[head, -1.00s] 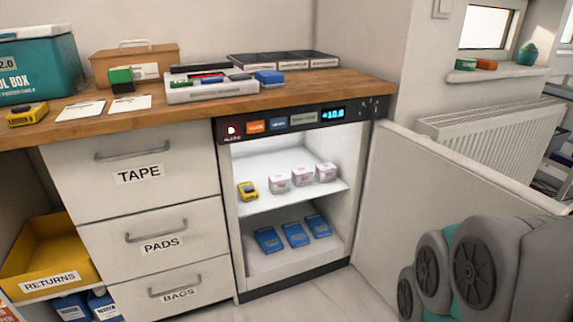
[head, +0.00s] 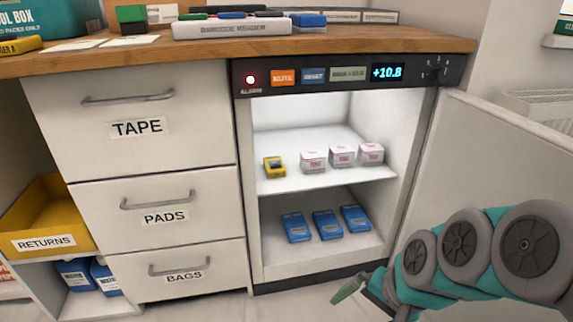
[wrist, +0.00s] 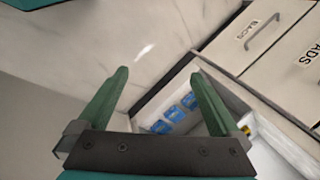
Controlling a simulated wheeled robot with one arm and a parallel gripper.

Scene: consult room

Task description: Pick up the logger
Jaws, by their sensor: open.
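A small yellow logger-like device (head: 274,167) with a dark face sits at the left of the upper shelf inside the open fridge. A second yellow device (head: 18,46) lies on the countertop at the far left, cut by the picture edge, its label only partly readable. My gripper (wrist: 160,75) is open and empty, its two green fingers spread. In the wrist view a bit of yellow (wrist: 247,130) shows beside the right finger, partly hidden.
White boxes (head: 342,156) stand right of the fridge device. Blue packs (head: 327,224) lie on the fridge's lower level. The open fridge door (head: 480,150) stands at the right, close to my arm. Drawers (head: 150,150) and a yellow returns bin (head: 45,215) are at the left.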

